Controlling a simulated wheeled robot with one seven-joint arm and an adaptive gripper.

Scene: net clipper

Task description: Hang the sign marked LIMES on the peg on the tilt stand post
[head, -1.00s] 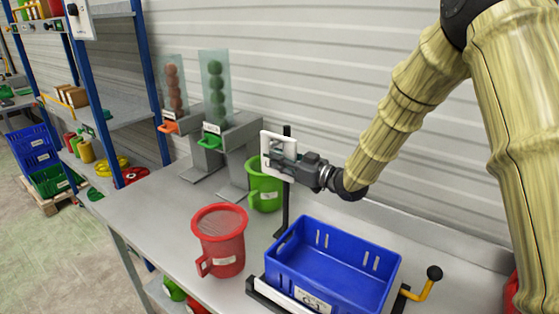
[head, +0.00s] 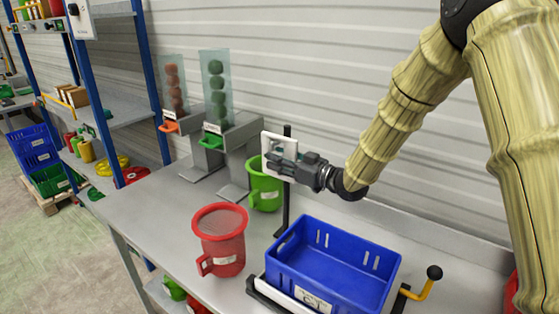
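A white sign (head: 279,139) is upright at the top of the black tilt stand post (head: 286,208) in the head view. Its lettering is not readable from here. My gripper (head: 272,165) reaches in from the right, with its dark fingers over the lower part of the sign. The post top shows just behind the sign's right side. The peg is hidden, so I cannot tell whether the sign is on it. The fingers are too small and dark to tell whether they grip the sign or are apart.
A blue crate (head: 325,292) sits on the stand below, with a yellow crank (head: 422,289) at its right. A red mug (head: 220,240) and a green mug (head: 265,187) stand left of the post. Two dispensers are behind. The bench's left part is clear.

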